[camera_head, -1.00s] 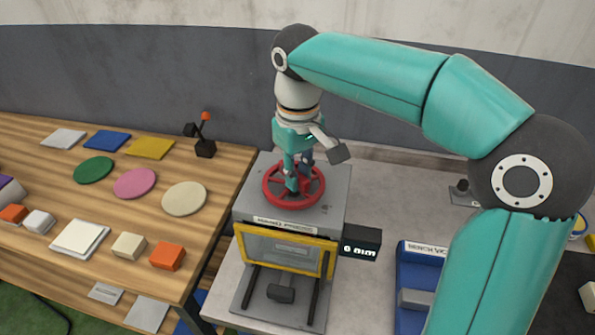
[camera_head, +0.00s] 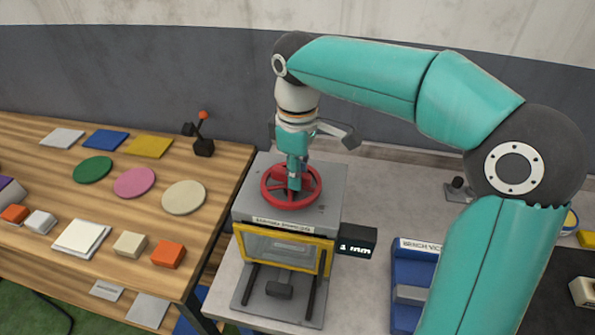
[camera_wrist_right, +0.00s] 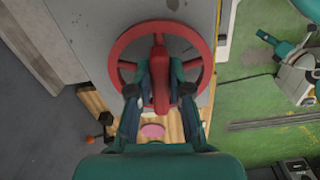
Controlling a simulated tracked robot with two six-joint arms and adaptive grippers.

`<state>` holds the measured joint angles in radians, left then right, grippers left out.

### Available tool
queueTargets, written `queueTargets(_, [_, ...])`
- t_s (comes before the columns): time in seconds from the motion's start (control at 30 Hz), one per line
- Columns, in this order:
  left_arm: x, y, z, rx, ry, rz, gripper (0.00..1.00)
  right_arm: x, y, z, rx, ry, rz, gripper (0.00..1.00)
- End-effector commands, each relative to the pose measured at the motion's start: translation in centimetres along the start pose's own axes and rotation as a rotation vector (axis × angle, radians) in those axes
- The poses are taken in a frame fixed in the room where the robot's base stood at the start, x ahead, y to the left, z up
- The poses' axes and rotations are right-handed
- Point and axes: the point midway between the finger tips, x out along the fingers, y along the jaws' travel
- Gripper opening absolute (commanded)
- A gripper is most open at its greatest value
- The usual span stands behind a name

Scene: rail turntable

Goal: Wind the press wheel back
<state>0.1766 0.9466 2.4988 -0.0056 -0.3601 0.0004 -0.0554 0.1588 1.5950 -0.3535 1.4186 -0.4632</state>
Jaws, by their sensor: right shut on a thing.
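The red press wheel (camera_head: 268,186) lies flat on top of the grey press (camera_head: 330,190). My right gripper (camera_head: 294,186) points straight down over the wheel's middle. In the right wrist view, the gripper (camera_wrist_right: 160,85) has a finger on each side of a red bar of the wheel (camera_wrist_right: 160,28) and is shut on it. The press has a yellow-framed clear guard (camera_head: 283,248) in front. A small black display (camera_head: 357,243) at its right side reads about 1 mm. My left gripper is not in view.
A wooden table (camera_head: 225,150) at the left holds coloured discs, squares and blocks. A small black stand with a red-tipped lever (camera_head: 203,147) is at its back. A blue bench vice (camera_head: 415,262) stands right of the press, below my right arm.

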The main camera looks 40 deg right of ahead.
Motion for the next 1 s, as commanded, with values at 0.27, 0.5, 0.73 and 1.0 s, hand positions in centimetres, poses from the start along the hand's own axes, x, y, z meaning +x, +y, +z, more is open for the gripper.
queueTargets(0.27, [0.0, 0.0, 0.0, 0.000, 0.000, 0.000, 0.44, 0.0, 0.0, 0.0, 0.000, 0.002, 0.002, 0.00])
queueTargets(0.5, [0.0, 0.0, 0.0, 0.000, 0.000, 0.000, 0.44, 0.0, 0.0, 0.0, 0.001, 0.001, 0.001, 0.44])
queueTargets(0.73, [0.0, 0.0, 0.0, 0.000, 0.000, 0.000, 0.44, 0.0, 0.0, 0.0, 0.001, 0.001, 0.001, 0.44])
queueTargets(1.0, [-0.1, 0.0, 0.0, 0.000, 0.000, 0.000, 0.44, -2.1, 0.1, -0.1, 0.001, 0.005, 0.003, 0.44])
